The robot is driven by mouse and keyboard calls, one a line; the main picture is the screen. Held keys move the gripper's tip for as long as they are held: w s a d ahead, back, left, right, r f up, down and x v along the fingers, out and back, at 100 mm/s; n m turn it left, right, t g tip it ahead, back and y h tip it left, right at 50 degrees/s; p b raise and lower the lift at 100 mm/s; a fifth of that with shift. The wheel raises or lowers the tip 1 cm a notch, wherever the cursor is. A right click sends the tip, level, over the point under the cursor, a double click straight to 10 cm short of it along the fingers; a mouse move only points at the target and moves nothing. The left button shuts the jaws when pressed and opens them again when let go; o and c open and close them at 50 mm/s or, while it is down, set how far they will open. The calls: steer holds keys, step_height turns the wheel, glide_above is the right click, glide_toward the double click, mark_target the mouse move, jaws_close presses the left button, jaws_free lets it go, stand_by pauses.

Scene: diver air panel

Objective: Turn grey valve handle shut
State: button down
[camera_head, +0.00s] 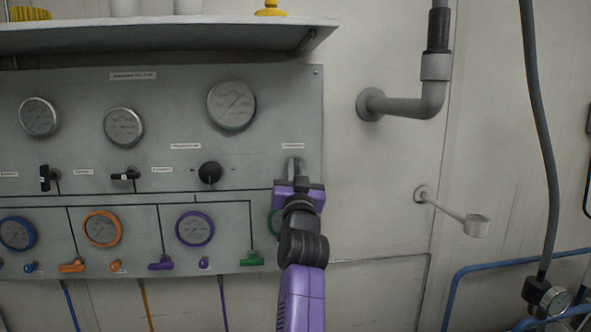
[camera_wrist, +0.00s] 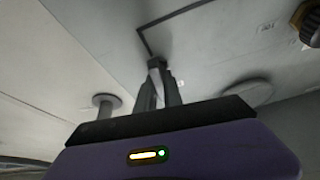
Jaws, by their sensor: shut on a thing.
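My gripper (camera_head: 293,170) reaches up to the right end of the grey panel, just below a small white label. In the wrist view its two fingers (camera_wrist: 158,88) are close together and shut on a small light grey piece, the grey valve handle (camera_wrist: 156,63). The fingers cover most of the handle, so its exact angle is hard to tell. In the head view my gripper and arm hide the handle and part of a green-rimmed gauge (camera_head: 273,222).
The grey panel (camera_head: 160,90) carries several gauges, black handles and a round black knob (camera_head: 210,173). Coloured valve handles, such as the green one (camera_head: 252,259), sit lower. A shelf (camera_head: 160,35) overhangs the panel. A grey pipe (camera_head: 405,106) and a wall bracket (camera_head: 455,213) stand out at right.

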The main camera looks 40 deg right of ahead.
steer(key=shift+f+m+b, duration=0.1)
steer(key=shift+m+b, duration=0.3)
steer(key=shift+b, duration=0.05)
steer(key=m+g+h+b, duration=0.1)
steer(key=m+b, duration=0.1)
steer(key=m, duration=0.2)
steer(key=shift+g+b, duration=0.35)
steer(key=shift+g, duration=0.05)
steer(key=m+g+h+b, duration=0.1)
steer(key=m+g, duration=0.1)
steer(key=m, duration=0.2)
steer(key=shift+s+m, duration=0.1)
steer(key=shift+m, duration=0.3)
steer(key=m+g+p, duration=0.2)
steer(key=m, duration=0.3)
steer(key=shift+d, duration=0.15)
steer(key=m+p, duration=0.1)
steer(key=m, duration=0.1)
steer(key=m+g+p, duration=0.1)
steer(key=m+p, duration=0.1)
steer(key=shift+f+g+y, duration=0.1)
steer(key=shift+g+y, duration=0.2)
steer(key=shift+s+f+m+p, duration=0.1)
steer(key=shift+m+p, duration=0.4)
steer(key=shift+f, duration=0.1)
steer(key=c, duration=1.5)
jaws_free()
